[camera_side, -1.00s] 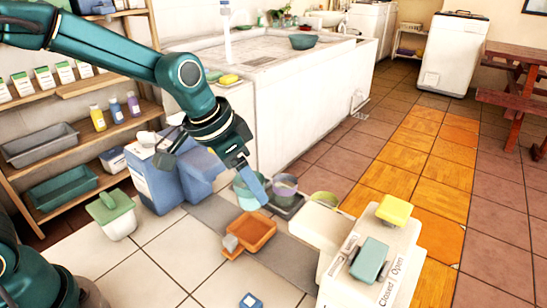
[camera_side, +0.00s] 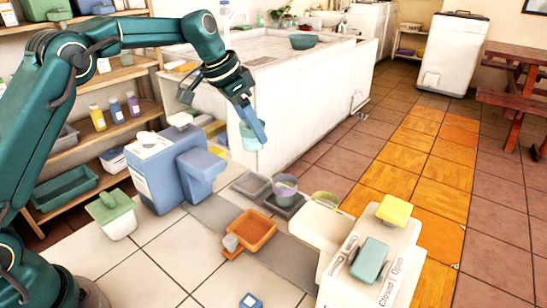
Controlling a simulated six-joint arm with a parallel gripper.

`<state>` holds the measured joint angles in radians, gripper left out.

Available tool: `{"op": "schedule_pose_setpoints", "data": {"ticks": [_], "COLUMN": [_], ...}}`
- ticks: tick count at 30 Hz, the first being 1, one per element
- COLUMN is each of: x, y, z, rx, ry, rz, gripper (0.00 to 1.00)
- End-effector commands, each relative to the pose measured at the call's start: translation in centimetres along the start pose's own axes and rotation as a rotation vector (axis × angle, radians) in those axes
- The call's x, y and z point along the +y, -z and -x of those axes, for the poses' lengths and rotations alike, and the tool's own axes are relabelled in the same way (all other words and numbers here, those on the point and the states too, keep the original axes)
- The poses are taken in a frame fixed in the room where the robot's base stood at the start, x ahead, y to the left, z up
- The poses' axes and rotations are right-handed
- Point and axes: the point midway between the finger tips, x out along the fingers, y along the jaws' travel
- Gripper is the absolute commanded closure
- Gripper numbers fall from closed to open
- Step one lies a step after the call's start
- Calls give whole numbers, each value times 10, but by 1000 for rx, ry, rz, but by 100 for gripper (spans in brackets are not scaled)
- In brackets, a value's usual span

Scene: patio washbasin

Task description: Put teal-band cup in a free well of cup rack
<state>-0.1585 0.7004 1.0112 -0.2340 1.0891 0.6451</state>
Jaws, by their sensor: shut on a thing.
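My gripper (camera_side: 256,128) is raised in front of the white basin counter and is shut on the teal-band cup (camera_side: 250,138). The cup hangs in the air, partly covered by a blue finger. Below it on the floor is the grey cup rack (camera_side: 252,186). Its left well looks empty. A purple-band cup (camera_side: 285,187) stands at the well to its right. A green-rimmed cup (camera_side: 325,198) is farther right, its lower part hidden by the white dispenser; I cannot tell whether it stands in the rack.
A blue-and-white machine (camera_side: 165,170) stands to the left. The white dispenser (camera_side: 375,255) with yellow and teal tops stands at right. Floor tiles (camera_side: 185,265) in front are mostly clear.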

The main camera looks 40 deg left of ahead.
Motion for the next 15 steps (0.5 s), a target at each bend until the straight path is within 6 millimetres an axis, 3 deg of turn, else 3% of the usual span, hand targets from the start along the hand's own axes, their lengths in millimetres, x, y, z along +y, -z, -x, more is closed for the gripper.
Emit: {"op": "schedule_pose_setpoints", "data": {"ticks": [15], "x": [-7], "y": [-31], "z": [-63], "rx": [-15], "ry": [-1], "rz": [24], "gripper": [100]}}
